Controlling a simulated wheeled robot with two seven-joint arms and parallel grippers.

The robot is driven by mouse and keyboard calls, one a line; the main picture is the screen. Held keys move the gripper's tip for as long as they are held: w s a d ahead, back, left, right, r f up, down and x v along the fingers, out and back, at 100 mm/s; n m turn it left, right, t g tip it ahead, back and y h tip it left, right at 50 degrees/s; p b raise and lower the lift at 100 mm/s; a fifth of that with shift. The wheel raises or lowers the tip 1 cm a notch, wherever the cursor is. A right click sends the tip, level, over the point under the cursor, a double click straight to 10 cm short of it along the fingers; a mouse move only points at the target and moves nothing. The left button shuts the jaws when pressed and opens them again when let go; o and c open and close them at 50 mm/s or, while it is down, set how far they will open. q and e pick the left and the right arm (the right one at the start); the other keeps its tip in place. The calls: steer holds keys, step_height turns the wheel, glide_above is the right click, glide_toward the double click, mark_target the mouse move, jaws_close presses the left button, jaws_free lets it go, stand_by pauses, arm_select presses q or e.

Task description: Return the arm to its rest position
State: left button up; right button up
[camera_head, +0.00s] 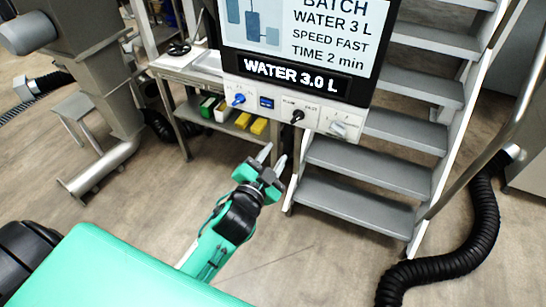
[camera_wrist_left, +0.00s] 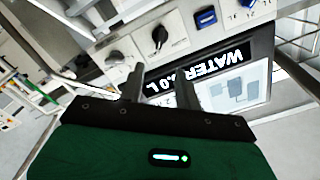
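My left gripper (camera_head: 272,158) is raised in front of the control panel, below and left of its knob row, with nothing between its fingers. Its two fingers are apart in the head view and also in the left wrist view (camera_wrist_left: 160,88). My right gripper is not in view.
Grey metal steps (camera_head: 355,205) with a white side rail stand right of the panel. A black corrugated hose (camera_head: 452,262) lies at the lower right. A metal table (camera_head: 180,70) with yellow and green bins stands behind. Floor around the gripper is open.

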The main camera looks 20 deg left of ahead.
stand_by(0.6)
arm_select(q)
steer(key=s+a+f+n+g, duration=0.1)
steer(key=s+f+g, duration=0.15)
steer(key=f, duration=1.15)
steer(key=s+f+g, duration=0.2)
steer(key=f+g, duration=0.1)
steer(key=f, duration=1)
steer(key=s+a+f+n+g, duration=0.1)
steer(key=s+f+g, duration=0.15)
steer(key=f, duration=1.15)
steer(key=s+a+f+n+g, duration=0.15)
steer(key=s+f+g, duration=0.35)
steer(key=s+f, duration=1.25)
steer(key=s+a+f+n+g, duration=0.1)
steer(key=s+f, duration=0.3)
steer(key=s, duration=0.5)
steer(key=s+a+f+g, duration=0.2)
steer(key=s+f+g, duration=0.1)
steer(key=s, duration=0.7)
steer(key=shift+s+a+f+n+y, duration=0.2)
steer(key=shift+f+n+y, duration=0.15)
steer(key=shift+f, duration=0.45)
steer(key=shift+w+d, duration=0.1)
